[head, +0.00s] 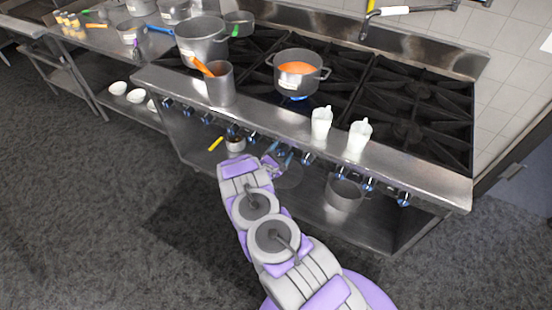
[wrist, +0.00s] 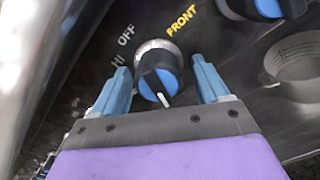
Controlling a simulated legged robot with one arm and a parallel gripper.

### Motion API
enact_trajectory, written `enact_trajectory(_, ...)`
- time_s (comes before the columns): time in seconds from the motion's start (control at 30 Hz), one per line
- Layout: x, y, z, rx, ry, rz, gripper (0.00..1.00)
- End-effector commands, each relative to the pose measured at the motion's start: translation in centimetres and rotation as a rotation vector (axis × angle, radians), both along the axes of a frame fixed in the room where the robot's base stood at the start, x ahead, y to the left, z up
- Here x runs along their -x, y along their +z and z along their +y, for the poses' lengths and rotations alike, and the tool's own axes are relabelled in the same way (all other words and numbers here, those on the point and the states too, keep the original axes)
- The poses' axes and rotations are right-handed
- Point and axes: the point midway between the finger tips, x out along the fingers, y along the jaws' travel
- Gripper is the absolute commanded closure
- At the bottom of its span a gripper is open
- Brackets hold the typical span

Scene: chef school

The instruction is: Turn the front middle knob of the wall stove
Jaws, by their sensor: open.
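The wall stove (head: 395,168) is a wide steel range with a row of blue-faced knobs along its front. In the wrist view a black knob (wrist: 158,72) with a blue face and a white pointer sits between the two blue fingers of my gripper (wrist: 160,64). "OFF", "HI" and "FRONT" are printed beside it. The fingers are open, one on each side of the knob; I cannot tell whether they touch it. In the head view my gripper (head: 284,158) is at the middle of the knob row, and the knob there is hidden.
A pot of orange food (head: 297,74) stands on a burner with a blue flame. Two white shakers (head: 321,123) and a steel container with an orange handle (head: 221,86) stand on the front ledge. A pot (head: 345,192) sits on the lower shelf. The floor in front is clear.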

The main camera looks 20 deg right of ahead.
Motion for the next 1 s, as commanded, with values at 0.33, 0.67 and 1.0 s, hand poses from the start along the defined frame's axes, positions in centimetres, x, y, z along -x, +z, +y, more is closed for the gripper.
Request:
enact_trajectory(0.33, 3.4, 0.1, 4.7, 0.002, 0.005, 0.002, 0.26)
enact_trajectory(0.67, 7.8, 0.0, 10.5, 0.002, 0.006, 0.005, 0.26)
enact_trajectory(1.0, 10.3, -0.1, 13.5, 0.000, 0.003, 0.004, 0.26)
